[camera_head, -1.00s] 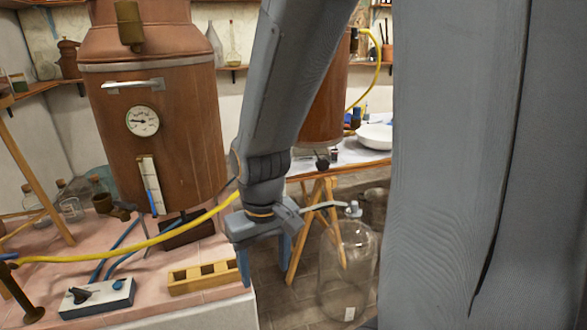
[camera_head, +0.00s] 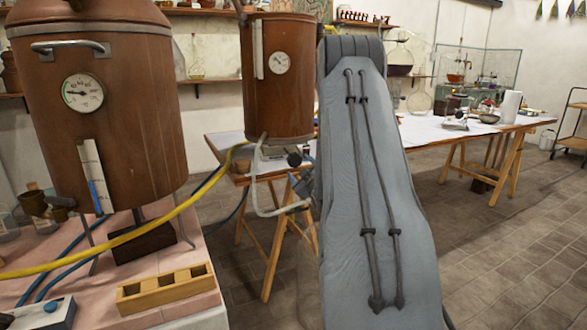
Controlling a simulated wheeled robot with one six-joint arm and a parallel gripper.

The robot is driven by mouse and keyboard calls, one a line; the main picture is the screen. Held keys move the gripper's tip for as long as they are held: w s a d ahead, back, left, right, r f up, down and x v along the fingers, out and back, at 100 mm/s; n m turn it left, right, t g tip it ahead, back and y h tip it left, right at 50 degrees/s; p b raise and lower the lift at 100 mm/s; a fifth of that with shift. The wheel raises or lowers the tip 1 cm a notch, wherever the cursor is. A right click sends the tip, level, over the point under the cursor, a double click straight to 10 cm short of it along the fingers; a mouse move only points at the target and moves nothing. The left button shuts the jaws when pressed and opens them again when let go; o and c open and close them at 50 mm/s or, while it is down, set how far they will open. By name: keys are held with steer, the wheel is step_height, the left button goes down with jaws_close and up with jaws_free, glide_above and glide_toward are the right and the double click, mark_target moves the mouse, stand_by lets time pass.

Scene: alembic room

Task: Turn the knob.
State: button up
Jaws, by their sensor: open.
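A white control box (camera_head: 38,314) lies at the bottom left on the pink tiled bench, cut off by the picture edge. My grey arm stands across the middle of the picture. I cannot make out my gripper; my arm may hide it.
A copper vessel (camera_head: 100,110) with a gauge stands on the bench (camera_head: 190,255). A wooden block (camera_head: 165,288) and a yellow hose (camera_head: 125,237) lie near the box. Tiled floor (camera_head: 500,260) is open at right.

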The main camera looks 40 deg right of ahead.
mark_target(295, 161)
steer(key=x, duration=0.7)
steer(key=shift+w+d, duration=0.1)
steer(key=shift+w, duration=0.2)
steer(key=c, duration=1.1)
